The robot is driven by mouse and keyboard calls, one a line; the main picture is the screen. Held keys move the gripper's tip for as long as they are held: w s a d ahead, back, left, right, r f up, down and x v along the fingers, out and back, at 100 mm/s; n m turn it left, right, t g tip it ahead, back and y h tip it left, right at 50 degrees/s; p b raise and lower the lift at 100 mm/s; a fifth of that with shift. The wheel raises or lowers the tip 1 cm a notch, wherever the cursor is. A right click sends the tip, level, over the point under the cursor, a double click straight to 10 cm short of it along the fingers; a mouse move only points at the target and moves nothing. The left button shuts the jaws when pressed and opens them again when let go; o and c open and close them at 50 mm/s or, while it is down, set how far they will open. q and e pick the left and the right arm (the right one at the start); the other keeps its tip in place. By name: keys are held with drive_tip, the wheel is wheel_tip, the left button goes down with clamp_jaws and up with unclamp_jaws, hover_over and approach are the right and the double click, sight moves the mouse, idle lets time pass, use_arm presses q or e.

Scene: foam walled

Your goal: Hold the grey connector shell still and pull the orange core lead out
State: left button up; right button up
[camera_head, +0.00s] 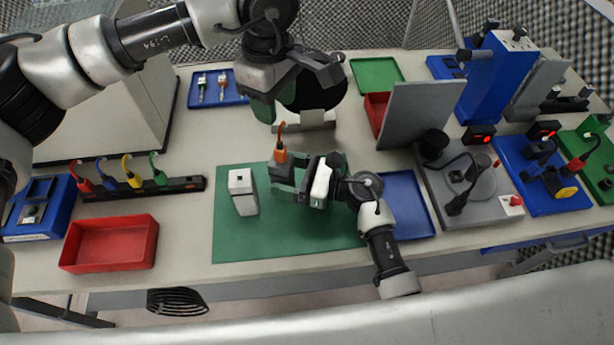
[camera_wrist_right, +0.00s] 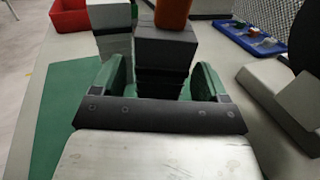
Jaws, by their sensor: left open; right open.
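The grey connector shell (camera_head: 281,174) stands upright on the green mat (camera_head: 235,240), with the orange core lead (camera_head: 280,154) in its top and a short orange cable curving up. In the right wrist view the dark shell (camera_wrist_right: 165,55) stands between the green fingers of my right gripper (camera_wrist_right: 162,82), with the orange core (camera_wrist_right: 173,14) above it. My right gripper is open around the shell; whether a finger touches it I cannot tell. My left gripper (camera_head: 292,98) is open and empty, above and behind the lead. Its far finger is partly hidden.
A light grey box (camera_head: 243,192) stands left of the shell. A red tray (camera_head: 110,244) and a rack of coloured leads (camera_head: 150,186) lie further left. A black disc on a white base (camera_head: 318,121) stands behind the mat. A grey panel (camera_head: 420,112) stands at right.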

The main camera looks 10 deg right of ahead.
drive_tip(key=shift+w+a, duration=0.2)
drive_tip(key=shift+a, duration=0.35)
